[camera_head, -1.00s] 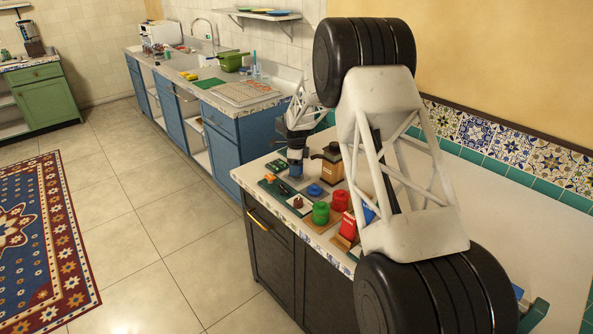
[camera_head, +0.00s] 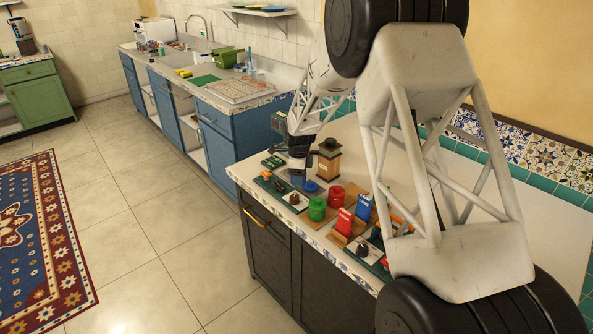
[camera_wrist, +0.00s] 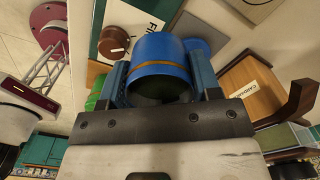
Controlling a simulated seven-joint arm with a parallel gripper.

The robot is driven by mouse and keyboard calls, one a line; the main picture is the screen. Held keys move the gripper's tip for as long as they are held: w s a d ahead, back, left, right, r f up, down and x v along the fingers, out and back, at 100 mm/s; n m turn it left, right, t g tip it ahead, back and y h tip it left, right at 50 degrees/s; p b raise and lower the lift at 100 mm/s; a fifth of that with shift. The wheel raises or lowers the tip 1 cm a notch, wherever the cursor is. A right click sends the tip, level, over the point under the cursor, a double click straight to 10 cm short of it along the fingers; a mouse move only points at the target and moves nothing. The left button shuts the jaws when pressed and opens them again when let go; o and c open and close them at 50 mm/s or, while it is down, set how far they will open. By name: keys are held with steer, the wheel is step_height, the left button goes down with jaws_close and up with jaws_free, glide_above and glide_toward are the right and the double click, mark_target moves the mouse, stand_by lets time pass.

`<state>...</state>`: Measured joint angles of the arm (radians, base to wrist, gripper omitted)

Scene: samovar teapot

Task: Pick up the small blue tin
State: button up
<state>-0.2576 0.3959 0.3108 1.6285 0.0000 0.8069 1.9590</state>
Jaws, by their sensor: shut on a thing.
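The small blue tin (camera_wrist: 160,66) is a blue cylinder with a thin brown-orange band. In the wrist view it sits between the two blue fingers of my gripper (camera_wrist: 160,82), which are shut on its sides. In the head view my gripper (camera_head: 298,166) points down at the far left end of the near counter, over the green boards. The tin is small and dark there, and I cannot tell whether it touches the surface.
A wooden box-like mill (camera_head: 329,160) stands close right of my gripper. A blue disc (camera_head: 310,186), green canister (camera_head: 317,209), red canister (camera_head: 336,195), red packet (camera_head: 345,222) and blue packet (camera_head: 363,208) stand nearby. The counter behind them is clear.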

steer(key=shift+s+d+r, duration=0.1)
steer(key=shift+s+d, duration=0.15)
steer(key=shift+s, duration=0.6)
steer(key=shift+s+d+r, duration=0.1)
steer(key=shift+s+d, duration=0.1)
steer(key=shift+s, duration=0.65)
step_height(320, 180, up, 5)
glide_above(353, 192)
steer(key=shift+w+r, duration=0.1)
steer(key=shift+r, duration=0.05)
steer(key=shift+f, duration=3.15)
steer(key=shift+f, duration=1.85)
